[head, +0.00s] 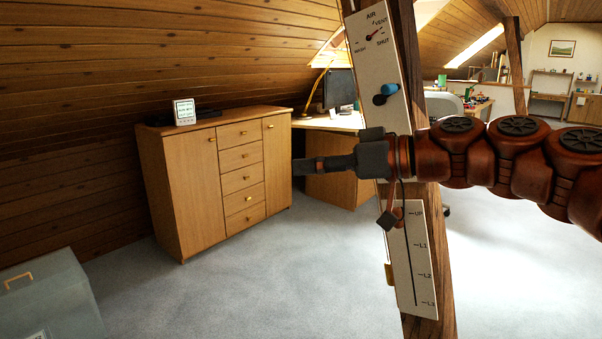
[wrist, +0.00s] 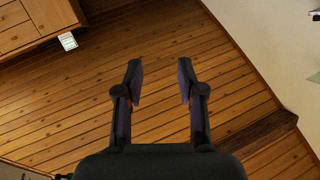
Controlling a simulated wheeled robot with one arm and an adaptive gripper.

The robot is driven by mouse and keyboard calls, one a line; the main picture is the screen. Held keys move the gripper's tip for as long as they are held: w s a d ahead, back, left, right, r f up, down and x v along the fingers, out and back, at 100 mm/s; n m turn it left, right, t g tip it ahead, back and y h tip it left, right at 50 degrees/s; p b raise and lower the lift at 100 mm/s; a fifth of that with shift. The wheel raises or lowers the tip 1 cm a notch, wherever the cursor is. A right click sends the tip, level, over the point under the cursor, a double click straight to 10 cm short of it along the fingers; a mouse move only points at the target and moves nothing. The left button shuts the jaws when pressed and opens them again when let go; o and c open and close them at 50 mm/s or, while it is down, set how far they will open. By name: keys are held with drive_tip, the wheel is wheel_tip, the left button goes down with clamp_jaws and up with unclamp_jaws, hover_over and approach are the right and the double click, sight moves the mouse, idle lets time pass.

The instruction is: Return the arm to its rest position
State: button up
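My arm reaches in from the right in the head view, and my gripper (head: 312,166) points left, past the timber brace (head: 440,250). In the wrist view my gripper (wrist: 160,78) has its two fingers apart with nothing between them. The upper white panel (head: 365,60) on the brace has an AIR dial (head: 376,36) with a red pointer towards VENT, and a blue knob (head: 389,89). The lower white panel (head: 405,270) has a slot marked UP, L1, L2 and L3. A small dark square piece (head: 388,220) hangs near UP; my arm hides the panel's top.
A wooden cabinet (head: 215,180) with a small white display (head: 184,112) stands behind at left. A desk (head: 335,122) with a monitor (head: 340,88) is beyond it. A grey box (head: 45,295) is at lower left. The carpet (head: 250,280) between is clear.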

drive_tip(key=s+f+m+g+h+p, duration=0.4)
drive_tip(key=s+h+p, duration=0.3)
drive_tip(key=s+p, duration=0.55)
drive_tip(key=s+d+f+m+g+h+p, duration=0.3)
drive_tip(key=s+d+m+h+p, duration=0.3)
drive_tip(key=s+d+p, duration=0.6)
drive_tip(key=s+d+h, duration=0.1)
drive_tip(key=s+d, duration=0.3)
drive_tip(key=s, duration=0.1)
drive_tip(key=shift+s+f+m+h, duration=0.3)
drive_tip(key=shift+s+f+m, duration=0.05)
drive_tip(key=shift+m, duration=0.05)
